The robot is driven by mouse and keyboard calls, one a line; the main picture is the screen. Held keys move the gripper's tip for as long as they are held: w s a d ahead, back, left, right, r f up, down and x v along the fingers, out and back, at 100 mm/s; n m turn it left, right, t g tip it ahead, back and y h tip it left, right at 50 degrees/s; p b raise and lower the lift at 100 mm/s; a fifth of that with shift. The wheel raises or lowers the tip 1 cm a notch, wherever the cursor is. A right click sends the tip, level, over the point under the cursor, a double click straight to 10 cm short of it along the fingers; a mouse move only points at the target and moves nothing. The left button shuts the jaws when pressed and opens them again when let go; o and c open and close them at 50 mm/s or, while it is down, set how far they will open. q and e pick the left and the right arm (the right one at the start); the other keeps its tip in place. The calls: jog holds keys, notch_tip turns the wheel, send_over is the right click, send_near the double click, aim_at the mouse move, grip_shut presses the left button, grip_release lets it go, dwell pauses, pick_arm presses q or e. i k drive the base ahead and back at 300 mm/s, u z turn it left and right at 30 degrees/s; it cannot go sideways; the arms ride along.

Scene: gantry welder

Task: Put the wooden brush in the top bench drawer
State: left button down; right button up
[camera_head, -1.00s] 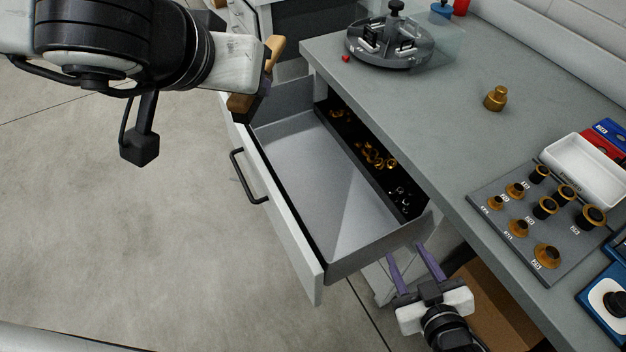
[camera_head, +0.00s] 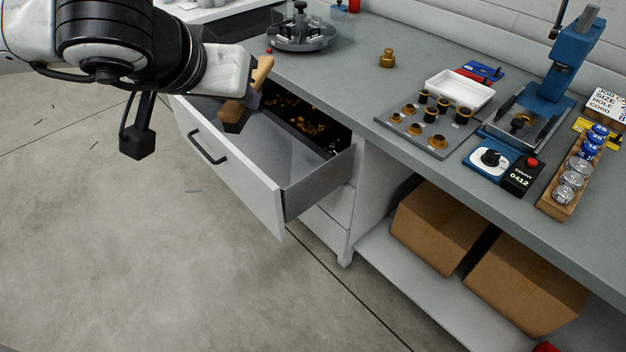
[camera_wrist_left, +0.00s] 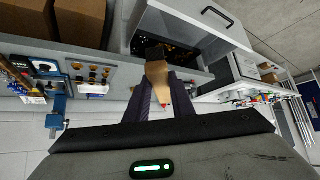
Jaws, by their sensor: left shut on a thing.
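The wooden brush (camera_head: 262,72) is in my left gripper (camera_head: 252,98), at the left rear part of the drawer in the head view. Its dark brown head (camera_head: 235,115) points down over the open drawer. In the left wrist view the brush (camera_wrist_left: 157,72) sits between the two dark fingers (camera_wrist_left: 153,98), which are shut on it. The top bench drawer (camera_head: 245,195) is pulled out. Its grey floor shows partly bare, and a black tray with brass pieces (camera_head: 305,125) lies along its inner side. My right gripper is not in view.
The bench top (camera_head: 365,90) carries a round fixture (camera_head: 300,35), a brass weight (camera_head: 387,58), a grey plate of brass parts (camera_head: 425,125), a white tray (camera_head: 460,90) and a blue press (camera_head: 560,70). Cardboard boxes (camera_head: 440,225) stand on the shelf below. Floor in front is clear.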

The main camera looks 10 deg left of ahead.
aim_at(261, 140)
jog(key=z, duration=1.2)
jog(key=k, duration=0.1)
jog(key=u, duration=2.1)
jog(key=i, duration=0.7)
jog(key=z, duration=0.3)
jog(key=i, duration=0.6)
jog(key=z, duration=0.55)
